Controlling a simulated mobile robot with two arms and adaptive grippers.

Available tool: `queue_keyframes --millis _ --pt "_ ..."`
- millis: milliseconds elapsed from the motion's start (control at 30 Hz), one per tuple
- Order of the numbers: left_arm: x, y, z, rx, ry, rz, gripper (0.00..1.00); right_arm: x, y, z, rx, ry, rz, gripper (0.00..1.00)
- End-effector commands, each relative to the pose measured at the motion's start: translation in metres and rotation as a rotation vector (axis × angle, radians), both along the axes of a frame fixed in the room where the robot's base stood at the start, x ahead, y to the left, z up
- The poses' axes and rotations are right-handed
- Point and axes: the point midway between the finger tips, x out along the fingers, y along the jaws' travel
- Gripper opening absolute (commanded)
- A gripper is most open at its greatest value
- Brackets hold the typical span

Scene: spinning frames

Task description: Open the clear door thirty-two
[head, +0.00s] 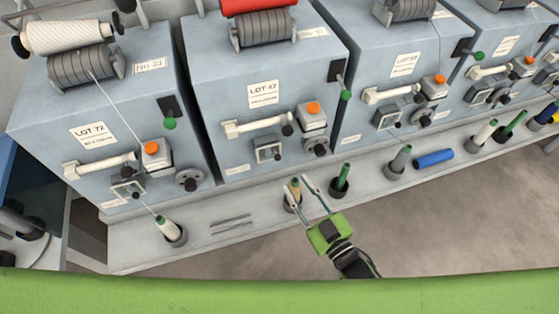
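My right gripper (297,184) comes in from the lower right over the ledge. Its two thin fingers are spread, with the tips at a tan bobbin (294,188) standing in a dark cup. I cannot tell whether the fingers touch the bobbin or are only in front of it. My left gripper is not in view. I can make out no clear door and no legible number thirty-two. The front machines carry large labels, LOT 72 (93,133) and one reading about LOT 57 (263,94). The smaller plates are too blurred to read.
Blue-grey spinning units stand in a row with rollers, orange buttons (151,148) and knobs (190,180). The ledge (250,205) holds a white bobbin (166,228), green ones (342,178) and a lying blue one (433,158). A green rail (280,292) crosses the bottom. Bare floor lies at right.

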Motion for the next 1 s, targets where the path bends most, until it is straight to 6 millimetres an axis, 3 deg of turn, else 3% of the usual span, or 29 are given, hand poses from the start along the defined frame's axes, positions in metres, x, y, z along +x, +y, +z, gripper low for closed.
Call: queue_keyframes --millis 200,400,600,867,900,1000 --pt "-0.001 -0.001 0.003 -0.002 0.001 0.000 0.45 0.044 0.024 0.002 0.000 -0.002 -0.001 0.30" --pt "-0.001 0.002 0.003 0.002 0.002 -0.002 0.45 0.071 0.040 0.001 0.000 -0.001 0.000 0.30" --pt "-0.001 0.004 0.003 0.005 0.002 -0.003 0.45 0.083 0.047 0.000 0.000 0.002 0.000 0.30" --pt "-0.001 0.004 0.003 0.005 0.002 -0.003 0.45 0.084 0.047 0.000 0.000 0.002 0.000 0.30" --pt "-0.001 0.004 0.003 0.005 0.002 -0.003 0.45 0.084 0.047 0.000 0.000 0.002 0.000 0.28" --pt "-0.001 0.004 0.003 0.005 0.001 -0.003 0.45 0.084 0.047 0.000 0.000 0.002 0.000 0.02"
